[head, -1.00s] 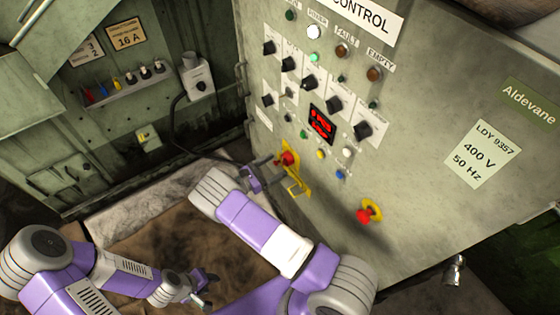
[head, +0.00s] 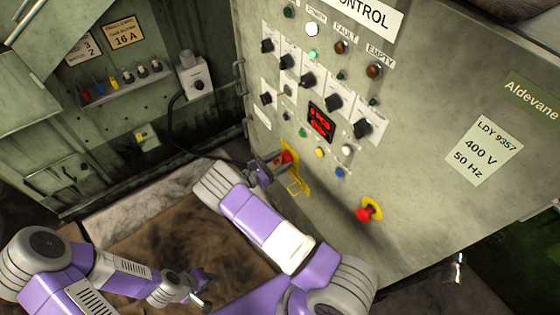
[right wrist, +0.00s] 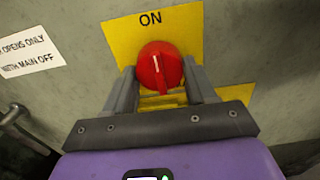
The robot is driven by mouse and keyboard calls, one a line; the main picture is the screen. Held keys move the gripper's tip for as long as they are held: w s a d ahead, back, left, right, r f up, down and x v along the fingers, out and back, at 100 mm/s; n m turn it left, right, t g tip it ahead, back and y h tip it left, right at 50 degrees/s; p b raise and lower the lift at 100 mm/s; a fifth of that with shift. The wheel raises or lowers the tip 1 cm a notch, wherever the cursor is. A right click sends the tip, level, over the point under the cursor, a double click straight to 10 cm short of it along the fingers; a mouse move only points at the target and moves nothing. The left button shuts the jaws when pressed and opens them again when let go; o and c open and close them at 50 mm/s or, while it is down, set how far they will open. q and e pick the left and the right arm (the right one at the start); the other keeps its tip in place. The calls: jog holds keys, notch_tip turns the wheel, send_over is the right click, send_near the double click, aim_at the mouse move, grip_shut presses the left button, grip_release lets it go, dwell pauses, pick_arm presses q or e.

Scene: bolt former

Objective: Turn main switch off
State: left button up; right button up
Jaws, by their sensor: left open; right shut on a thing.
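The main switch is a round red knob (right wrist: 160,68) on a yellow plate (right wrist: 215,35) marked ON at its top. In the right wrist view the white line on the knob points up toward ON. My right gripper (right wrist: 160,88) has a finger on each side of the knob and is shut on it. In the head view the red knob (head: 287,157) is partly hidden by my right gripper (head: 273,166). My left gripper (head: 203,293) is open and empty, low over the brown floor area, away from the panel.
A red button on a yellow base (head: 368,211) sticks out to the right of the switch. Black knobs (head: 334,102) and a red display (head: 321,122) sit above. A label reading "opens only with main off" (right wrist: 30,52) and a metal handle (right wrist: 14,117) are left of the switch.

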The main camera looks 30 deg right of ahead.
jog(key=shift+n, duration=0.3)
jog(key=n, duration=0.4)
jog(key=shift+p, duration=0.35)
jog(key=n, duration=0.5)
jog(key=shift+s, duration=0.1)
jog(key=n+p, duration=0.1)
jog(key=n, duration=0.3)
jog(key=shift+r, duration=0.1)
jog(key=shift+n, duration=2.4)
jog(key=o, duration=1)
